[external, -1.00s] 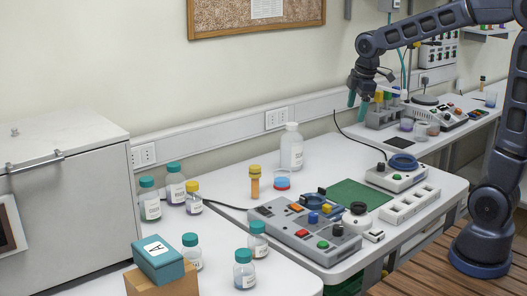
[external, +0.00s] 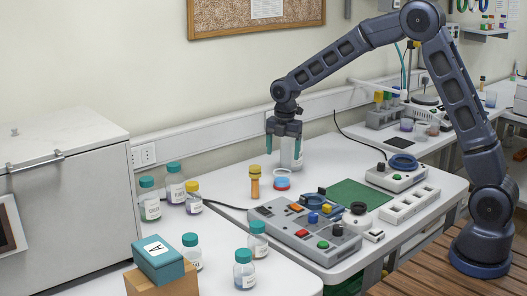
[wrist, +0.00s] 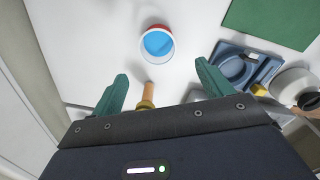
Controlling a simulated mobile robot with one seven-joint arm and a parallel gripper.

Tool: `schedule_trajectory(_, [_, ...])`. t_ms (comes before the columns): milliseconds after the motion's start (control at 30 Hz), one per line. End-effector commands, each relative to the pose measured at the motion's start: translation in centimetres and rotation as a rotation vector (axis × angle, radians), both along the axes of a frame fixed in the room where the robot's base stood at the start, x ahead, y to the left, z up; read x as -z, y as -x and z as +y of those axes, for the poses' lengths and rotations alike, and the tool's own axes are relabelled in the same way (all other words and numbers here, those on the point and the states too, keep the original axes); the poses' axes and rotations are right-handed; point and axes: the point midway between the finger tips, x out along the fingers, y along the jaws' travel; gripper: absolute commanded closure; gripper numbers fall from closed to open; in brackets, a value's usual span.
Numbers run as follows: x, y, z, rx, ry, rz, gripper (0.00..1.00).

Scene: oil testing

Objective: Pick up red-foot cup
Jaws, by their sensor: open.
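The red-foot cup (external: 282,187) stands upright on the white bench. It is a small clear cup with blue contents and a red foot. In the wrist view the cup (wrist: 157,44) shows at top centre, seen from above, beyond the fingertips. My gripper (external: 284,152) points down above the bench, above the cup in the picture. Its green fingers are spread, and in the wrist view the gripper (wrist: 162,74) has nothing held between them.
A yellow-capped orange vial (external: 255,186) stands just left of the cup. A grey control box (external: 300,236) lies in front and a green mat (external: 352,194) to the right. Teal-capped bottles (external: 149,201) stand further left.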

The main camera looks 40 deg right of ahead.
Motion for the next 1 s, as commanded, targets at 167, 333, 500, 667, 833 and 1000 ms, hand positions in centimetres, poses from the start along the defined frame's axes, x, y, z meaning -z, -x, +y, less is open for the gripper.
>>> schedule_trajectory(167, [1.2, -0.5, 0.4, -0.029, 0.002, 0.006, 0.21])
schedule_trajectory(333, [2.9, -0.5, 0.3, -0.028, 0.002, 0.006, 0.21])
schedule_trajectory(500, [5.4, -0.5, 0.4, -0.028, 0.002, 0.007, 0.21])
schedule_trajectory(667, [6.5, -0.6, 0.3, -0.027, 0.001, 0.005, 0.21])
schedule_trajectory(833, [7.7, -0.6, 0.0, -0.025, 0.001, 0.005, 0.21])
schedule_trajectory(1000, [10.1, -0.7, -0.3, -0.027, 0.002, 0.006, 0.21])
